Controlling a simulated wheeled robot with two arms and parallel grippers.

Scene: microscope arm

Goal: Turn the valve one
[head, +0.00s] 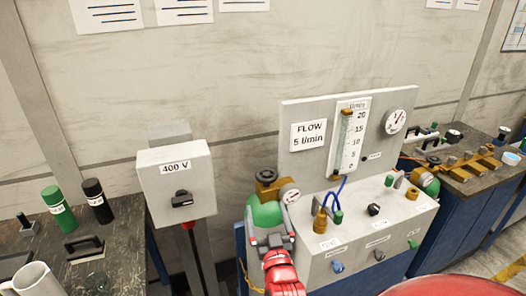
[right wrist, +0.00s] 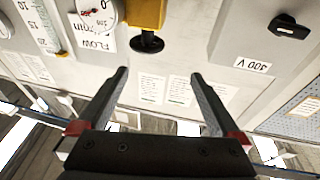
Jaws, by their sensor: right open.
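A green gas bottle (head: 265,213) stands left of the grey flow panel. On its top is a brass valve block (head: 277,190) with a dark knob (head: 266,176) and a round gauge (head: 290,194). No readable label tells me whether this is valve one. My right gripper (head: 268,214) is in front of the bottle, below the brass block, and partly covers the bottle. In the right wrist view, the picture is upside down; the gripper's two fingers (right wrist: 160,78) are apart and empty. The black knob (right wrist: 146,42) on the yellow-brass block lies beyond them, untouched. My left gripper is out of view.
The flow panel (head: 368,240) carries blue and green knobs, hoses and a scale. A grey 400 V box (head: 176,182) stands to the left. A dark bench (head: 35,240) with bottles and a mug (head: 38,280) is further left. Another bench (head: 490,185) is at right.

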